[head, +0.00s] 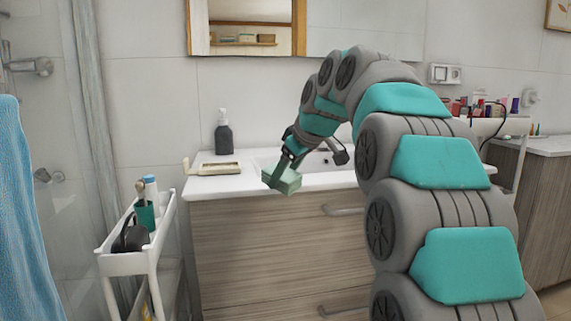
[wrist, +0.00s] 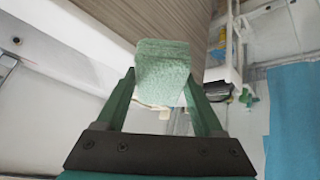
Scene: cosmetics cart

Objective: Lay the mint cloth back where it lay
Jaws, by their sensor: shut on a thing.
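The mint cloth (head: 287,181) is a small folded bundle held by my gripper (head: 282,171) near the front edge of the sink counter. In the wrist view, the fuzzy cloth (wrist: 163,68) sits between the two fingers of the gripper (wrist: 162,88), which are shut on it. The white cart (head: 140,258) stands at lower left, apart from the cloth. In the head view my gripper covers part of the cloth. I cannot tell whether the cloth touches the counter edge.
The cart's top holds a green cup (head: 145,216), a white bottle (head: 151,190) and a black item (head: 130,236). A dark soap dispenser (head: 223,136) and a shallow tray (head: 214,167) stand on the sink counter (head: 225,188). A blue towel (head: 25,210) hangs at far left.

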